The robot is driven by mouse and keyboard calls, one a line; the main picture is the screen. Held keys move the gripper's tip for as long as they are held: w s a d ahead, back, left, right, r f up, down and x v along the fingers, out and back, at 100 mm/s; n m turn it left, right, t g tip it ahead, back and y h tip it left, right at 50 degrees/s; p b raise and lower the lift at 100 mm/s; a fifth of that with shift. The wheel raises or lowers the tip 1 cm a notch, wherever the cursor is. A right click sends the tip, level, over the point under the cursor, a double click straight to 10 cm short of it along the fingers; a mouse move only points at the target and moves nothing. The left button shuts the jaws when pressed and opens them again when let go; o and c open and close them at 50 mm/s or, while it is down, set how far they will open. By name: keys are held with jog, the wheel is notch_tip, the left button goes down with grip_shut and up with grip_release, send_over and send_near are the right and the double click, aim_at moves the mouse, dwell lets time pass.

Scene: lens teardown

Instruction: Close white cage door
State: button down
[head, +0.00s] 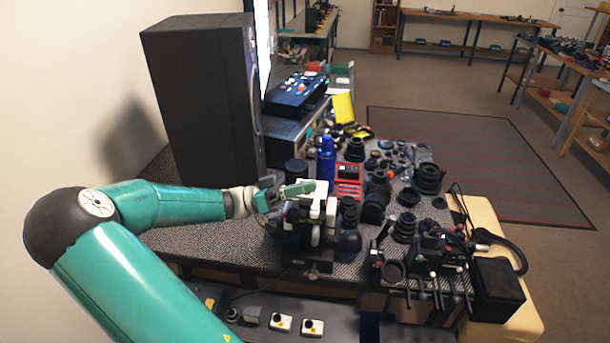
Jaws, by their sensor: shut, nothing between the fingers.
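A white part (318,204), which looks like the cage door, stands on a small dark device (306,240) near the table's front edge. I cannot tell how far open the door is, or where its hinge lies. My gripper (302,187) is at the end of my green arm, reaching in from the left. It is shut and empty, right at the upper left of the white part. I cannot tell whether it touches it. My gripper hides some of the device behind it.
A tall black speaker (198,95) stands behind my arm. A blue bottle (326,158), a red case (348,181) and several black lens parts (427,178) crowd the table to the right. A dark clamp rig (425,255) stands at front right. The grey tabletop (205,240) is bare under my arm.

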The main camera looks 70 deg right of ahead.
jog(key=shift+s+a+f+m+g+y, duration=0.1)
jog(key=shift+a+f+m+g+y, duration=0.15)
jog(key=shift+f+m, duration=0.4)
jog(key=shift+w+a+f+m+y, duration=0.15)
jog(key=shift+f+m+y, duration=0.2)
jog(key=shift+m, duration=0.45)
jog(key=shift+s+a+f+m+g+y, duration=0.25)
jog(key=shift+f+m, duration=0.2)
jog(key=shift+m, duration=0.3)
jog(key=shift+w, duration=0.1)
jog(key=shift+r, duration=0.15)
jog(key=w+a, duration=0.2)
jog(key=w, duration=0.7)
jog(key=shift+w+r, duration=0.2)
jog(key=shift+s, duration=0.15)
